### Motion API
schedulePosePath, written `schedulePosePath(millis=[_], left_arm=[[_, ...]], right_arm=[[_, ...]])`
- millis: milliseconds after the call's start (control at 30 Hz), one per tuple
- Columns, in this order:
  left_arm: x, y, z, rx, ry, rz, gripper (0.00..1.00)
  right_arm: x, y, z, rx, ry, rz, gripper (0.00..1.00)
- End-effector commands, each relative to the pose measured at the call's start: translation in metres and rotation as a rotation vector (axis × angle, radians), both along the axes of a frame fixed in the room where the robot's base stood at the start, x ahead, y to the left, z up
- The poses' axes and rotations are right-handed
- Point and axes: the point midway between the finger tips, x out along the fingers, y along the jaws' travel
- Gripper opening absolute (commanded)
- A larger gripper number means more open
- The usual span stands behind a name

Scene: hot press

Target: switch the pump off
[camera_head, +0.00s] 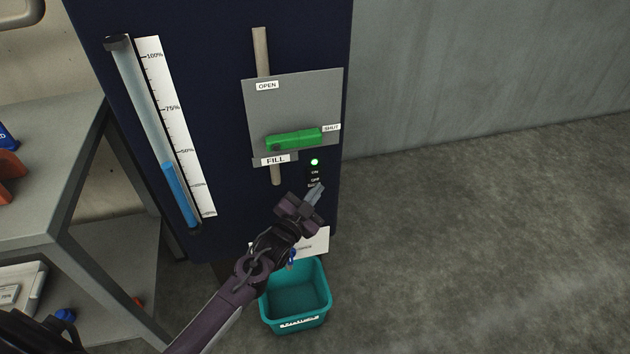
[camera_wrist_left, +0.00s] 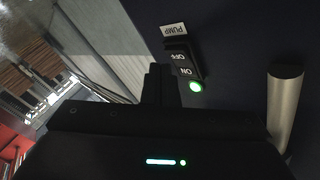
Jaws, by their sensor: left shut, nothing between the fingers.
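The pump switch (camera_head: 315,176) is a small black rocker marked ON and OFF on the dark blue panel, with a lit green lamp (camera_head: 314,162) above it. In the left wrist view the switch (camera_wrist_left: 184,62) shows with its PUMP label (camera_wrist_left: 173,29) and the lit green lamp (camera_wrist_left: 195,87). My left gripper (camera_head: 316,190) is shut and empty, its tips just below the switch in the head view. In the left wrist view its fingers (camera_wrist_left: 160,75) are close beside the switch; I cannot tell whether they touch it. My right gripper is not in view.
A green FILL valve handle (camera_head: 295,138) lies level, pointing at SHUT. A level gauge (camera_head: 152,130) shows blue liquid below 50%. A teal bin (camera_head: 297,296) stands on the floor below the panel. A grey shelf (camera_head: 75,160) is at left; the floor at right is clear.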

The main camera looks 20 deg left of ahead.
Motion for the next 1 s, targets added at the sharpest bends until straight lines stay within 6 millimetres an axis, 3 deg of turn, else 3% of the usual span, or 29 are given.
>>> schedulePosePath(millis=[1000], left_arm=[[0.0070,0.0048,-0.0008,0.000,0.000,0.000,0.00]], right_arm=[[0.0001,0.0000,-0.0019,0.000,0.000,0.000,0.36]])
